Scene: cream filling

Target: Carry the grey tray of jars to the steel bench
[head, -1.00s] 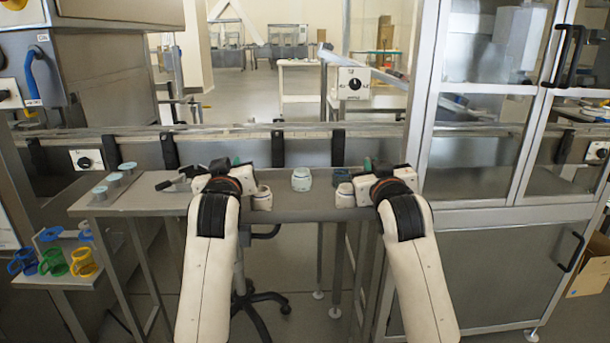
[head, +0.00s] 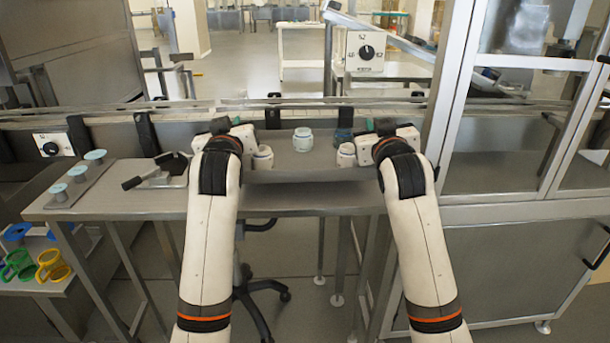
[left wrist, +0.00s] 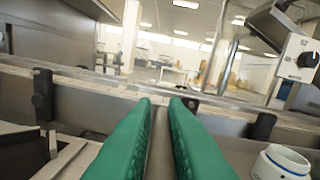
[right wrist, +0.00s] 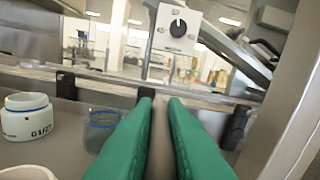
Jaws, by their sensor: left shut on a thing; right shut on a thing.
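The grey tray (head: 300,174) is level between my two grippers, at the right part of the steel bench (head: 110,204) in the head view. I cannot tell whether it touches the bench. It carries a white jar with a blue rim (head: 303,139), two white jars near its front corners (head: 263,158) (head: 346,155), and a bluish glass jar (head: 343,136), partly hidden. My left gripper (head: 232,133) is shut on the tray's left edge; its green fingers (left wrist: 160,105) show in the left wrist view. My right gripper (head: 386,134) is shut on the right edge, with green fingers (right wrist: 160,105).
A black-handled tool (head: 158,174) and a plate with several pale blue discs (head: 77,178) lie left of the tray. Coloured rings (head: 52,266) sit on a lower shelf. A glass-doored cabinet (head: 520,150) stands close on the right. A conveyor rail (head: 230,104) runs behind.

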